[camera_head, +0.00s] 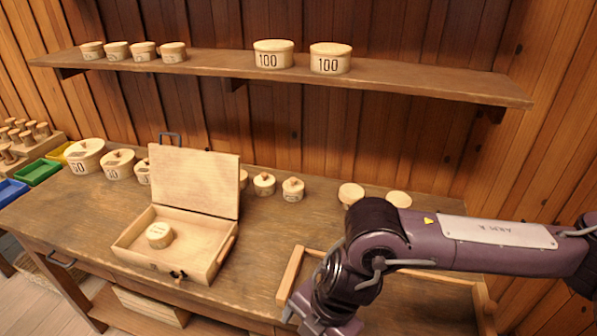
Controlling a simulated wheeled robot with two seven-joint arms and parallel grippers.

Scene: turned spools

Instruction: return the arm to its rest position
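My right arm (470,240), purple with a pale label plate, reaches in from the right edge over the workbench. It bends down at a dark joint in front of a wooden-edged tray or frame. Its far end (318,312) runs to the bottom edge of the picture, beside the frame's left rail. The fingers cannot be made out there, so I cannot tell whether the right gripper is open or holds anything. My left arm and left gripper are out of view.
An open wooden box (220,187) holds a round spool (159,235). Several lidded round boxes stand along the bench back, two (351,195) (398,199) just behind my arm. The wall shelf (400,82) carries more. The wooden frame (291,272) is partly hidden. Coloured bins (38,172) stand left.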

